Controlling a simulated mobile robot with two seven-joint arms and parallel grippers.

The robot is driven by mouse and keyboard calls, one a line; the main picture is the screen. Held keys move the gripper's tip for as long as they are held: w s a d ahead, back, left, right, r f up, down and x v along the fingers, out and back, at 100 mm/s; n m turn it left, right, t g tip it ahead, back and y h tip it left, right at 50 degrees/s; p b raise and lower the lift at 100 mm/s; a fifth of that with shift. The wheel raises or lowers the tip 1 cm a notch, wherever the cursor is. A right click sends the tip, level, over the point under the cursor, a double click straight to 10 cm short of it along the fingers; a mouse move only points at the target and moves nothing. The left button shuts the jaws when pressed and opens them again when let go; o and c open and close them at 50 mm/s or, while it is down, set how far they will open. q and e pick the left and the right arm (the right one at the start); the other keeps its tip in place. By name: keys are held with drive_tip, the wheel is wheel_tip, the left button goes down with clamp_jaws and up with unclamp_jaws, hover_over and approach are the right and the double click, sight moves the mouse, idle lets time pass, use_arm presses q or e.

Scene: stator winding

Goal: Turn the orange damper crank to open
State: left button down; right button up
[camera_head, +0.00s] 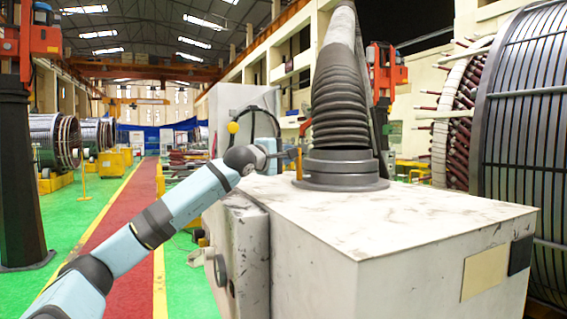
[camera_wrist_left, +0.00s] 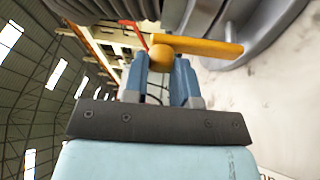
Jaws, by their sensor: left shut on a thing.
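The orange damper crank (camera_head: 298,163) sits at the left of the ribbed dark duct's base, on top of the white cabinet. In the left wrist view, its orange arm (camera_wrist_left: 210,48) runs right from a round knob (camera_wrist_left: 161,58) toward the grey duct base. My left gripper (camera_head: 290,154) reaches in from the left, and its blue fingers (camera_wrist_left: 168,75) are closed around the knob end. Part of the knob is hidden between the fingers. My right gripper is in neither view.
The white cabinet (camera_head: 400,215) fills the right foreground, with the ribbed duct (camera_head: 340,95) rising from its top. A large wound stator (camera_head: 525,120) stands at the right. A yellow ball (camera_head: 232,127) shows behind my arm. A red walkway (camera_head: 120,240) runs along the left.

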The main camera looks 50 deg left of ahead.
use_arm(q)
drive_tip(key=shift+s+d+m+b, duration=0.1)
drive_tip(key=shift+d+m+b, duration=0.2)
drive_tip(key=shift+m, duration=0.2)
drive_tip(key=shift+t, duration=0.3)
drive_tip(key=c, duration=0.9)
unclamp_jaws()
drive_tip(key=shift+d, duration=0.1)
